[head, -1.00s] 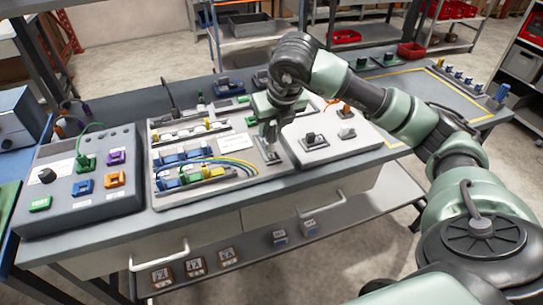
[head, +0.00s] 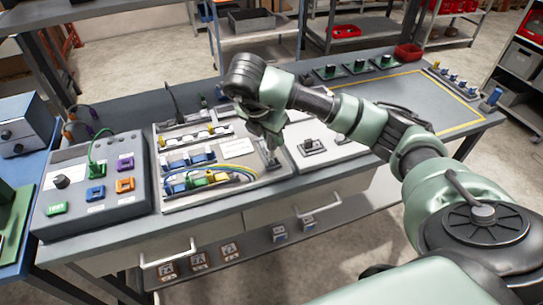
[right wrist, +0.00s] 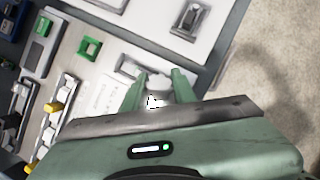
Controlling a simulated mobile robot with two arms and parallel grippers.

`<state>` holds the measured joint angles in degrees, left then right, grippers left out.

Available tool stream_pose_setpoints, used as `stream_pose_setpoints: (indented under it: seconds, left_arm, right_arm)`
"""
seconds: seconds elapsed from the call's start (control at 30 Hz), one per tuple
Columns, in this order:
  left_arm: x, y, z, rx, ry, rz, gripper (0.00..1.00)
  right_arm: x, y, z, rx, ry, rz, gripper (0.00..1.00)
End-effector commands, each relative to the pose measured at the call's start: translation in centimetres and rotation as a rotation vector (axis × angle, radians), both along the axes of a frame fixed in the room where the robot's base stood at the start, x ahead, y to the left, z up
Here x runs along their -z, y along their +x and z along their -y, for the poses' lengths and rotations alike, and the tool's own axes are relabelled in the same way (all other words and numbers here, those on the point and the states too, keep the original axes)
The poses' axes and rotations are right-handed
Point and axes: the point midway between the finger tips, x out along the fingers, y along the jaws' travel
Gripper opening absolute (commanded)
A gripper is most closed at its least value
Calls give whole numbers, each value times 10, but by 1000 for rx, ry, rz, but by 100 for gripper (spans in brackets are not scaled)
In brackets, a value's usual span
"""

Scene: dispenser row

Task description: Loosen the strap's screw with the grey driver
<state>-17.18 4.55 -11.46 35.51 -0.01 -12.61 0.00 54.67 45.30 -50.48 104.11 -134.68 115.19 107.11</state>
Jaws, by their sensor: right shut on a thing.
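My right gripper (head: 268,142) points down over the right end of the grey terminal board (head: 220,197), close to a small metal plate there. In the right wrist view its two green fingers (right wrist: 154,95) are closed on a pale grey thing (right wrist: 155,88), which looks like the grey driver. The driver's tip is hidden, so I cannot tell whether it touches a screw. I cannot make out the strap or its screw clearly. My left gripper is not in view.
The board carries blue, green and yellow terminals (head: 192,181) with looped wires. A grey control box (head: 95,190) with coloured sockets stands to its left. A white panel (head: 335,150) with switches lies to its right. The yellow-outlined bench area (head: 430,98) is mostly clear.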

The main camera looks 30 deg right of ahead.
Motion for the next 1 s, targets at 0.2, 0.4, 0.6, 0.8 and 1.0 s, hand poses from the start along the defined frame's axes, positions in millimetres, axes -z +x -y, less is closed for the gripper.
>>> stream_pose_setpoints:
  seconds: [0.2, 0.4, 0.6, 0.8, 1.0]
  left_arm:
    - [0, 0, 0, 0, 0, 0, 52]
    - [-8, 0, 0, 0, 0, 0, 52]
    - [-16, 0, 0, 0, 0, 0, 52]
    - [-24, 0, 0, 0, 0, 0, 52]
    - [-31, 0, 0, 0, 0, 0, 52]
  right_arm:
    - [1, 0, 0, 0, 0, 0, 0]
    - [0, 0, 0, 44, -2, -3, 0]
    - [1, 0, -1, 103, -2, -3, 0]
    - [2, 0, -1, 164, -5, -3, 0]
    - [4, 0, -1, 225, -7, -4, 0]
